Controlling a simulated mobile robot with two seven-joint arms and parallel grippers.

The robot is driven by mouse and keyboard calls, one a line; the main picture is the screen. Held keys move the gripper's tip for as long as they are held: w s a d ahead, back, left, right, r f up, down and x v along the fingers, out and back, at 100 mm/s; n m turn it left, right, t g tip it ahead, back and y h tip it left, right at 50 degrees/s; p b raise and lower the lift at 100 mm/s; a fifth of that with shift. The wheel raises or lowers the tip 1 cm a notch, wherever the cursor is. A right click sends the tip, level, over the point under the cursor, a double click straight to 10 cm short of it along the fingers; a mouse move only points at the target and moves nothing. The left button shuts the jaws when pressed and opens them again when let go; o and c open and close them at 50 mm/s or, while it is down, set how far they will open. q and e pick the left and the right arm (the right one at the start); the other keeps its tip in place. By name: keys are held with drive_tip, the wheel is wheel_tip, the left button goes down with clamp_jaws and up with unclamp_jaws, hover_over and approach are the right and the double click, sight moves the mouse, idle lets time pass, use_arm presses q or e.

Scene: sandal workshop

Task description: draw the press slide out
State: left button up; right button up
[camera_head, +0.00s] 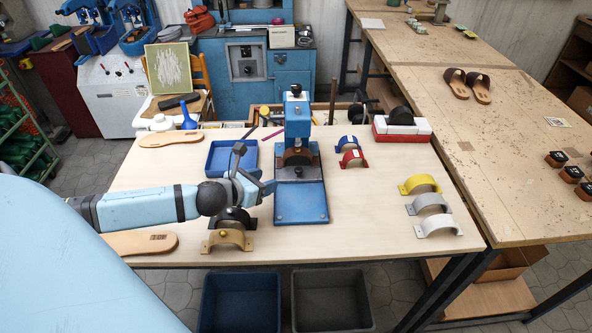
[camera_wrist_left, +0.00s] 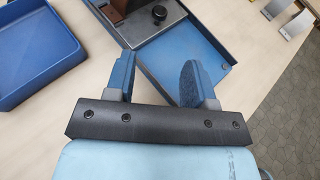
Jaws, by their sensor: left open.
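The blue press (camera_head: 297,118) stands upright on the wooden worktable. Its slide (camera_head: 288,173) is a dark metal plate with a black knob (camera_head: 299,171), above the front of the blue base (camera_head: 300,208). A brown block (camera_head: 297,155) sits at the slide's rear, under the press head. My left gripper (camera_head: 262,186) is open and empty, just left of the press base. In the left wrist view its two blue fingers (camera_wrist_left: 157,62) point toward the slide (camera_wrist_left: 145,32) and its knob (camera_wrist_left: 159,14), apart from the knob. My right gripper does not show.
A blue tray (camera_head: 218,172) lies left of the press, close to my left arm. Arched pieces in black and tan (camera_head: 228,239) lie below my gripper. Red and blue arches (camera_head: 350,160) stand at right, with yellow, grey and white ones farther out.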

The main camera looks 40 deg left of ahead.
sight(297, 170)
use_arm(q)
drive_tip(key=p+x, duration=0.2)
drive_tip(key=x, duration=1)
drive_tip(key=shift+w, duration=0.15)
drive_tip(key=shift+w+f, duration=0.3)
drive_tip(key=shift+w, duration=0.35)
drive_tip(key=shift+c, duration=0.5)
clamp_jaws()
